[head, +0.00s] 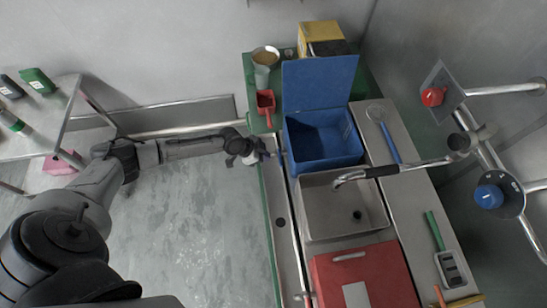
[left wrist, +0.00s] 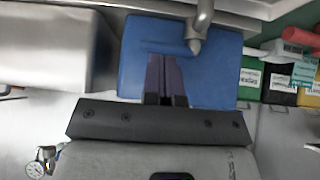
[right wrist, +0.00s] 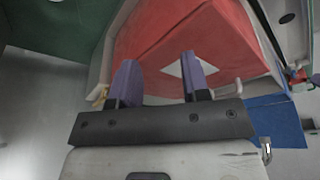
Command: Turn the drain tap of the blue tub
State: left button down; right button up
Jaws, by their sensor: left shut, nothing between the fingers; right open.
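The blue tub (head: 322,140) stands on the counter with its blue lid (head: 318,82) raised; its wall fills the middle of the left wrist view (left wrist: 215,80). A grey metal drain tap (left wrist: 201,28) shows in front of that wall. My left gripper (head: 264,155) is at the tub's left side in the head view. Its purple fingers (left wrist: 162,60) are shut and empty, beside the tap; I cannot tell whether they touch it. My right gripper (right wrist: 157,75) is open and empty, facing a red box (right wrist: 185,50). It is not visible in the head view.
A metal sink (head: 325,215) with a curved faucet (head: 375,172) adjoins the tub. A red scoop (head: 265,103) and a blue-handled strainer (head: 385,135) lie near the tub. The floor (head: 190,230) left of the counter is clear.

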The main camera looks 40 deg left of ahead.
aim_at(280, 159)
pick_arm(q)
jog(key=shift+w+d+f, duration=1.15)
jog(key=shift+w+f, duration=0.05)
jog(key=shift+w, duration=0.05)
jog(key=shift+w+d+f+b, duration=0.15)
jog(key=shift+d+f+b, duration=0.15)
jog(key=shift+b, duration=0.2)
jog(key=shift+f, duration=0.1)
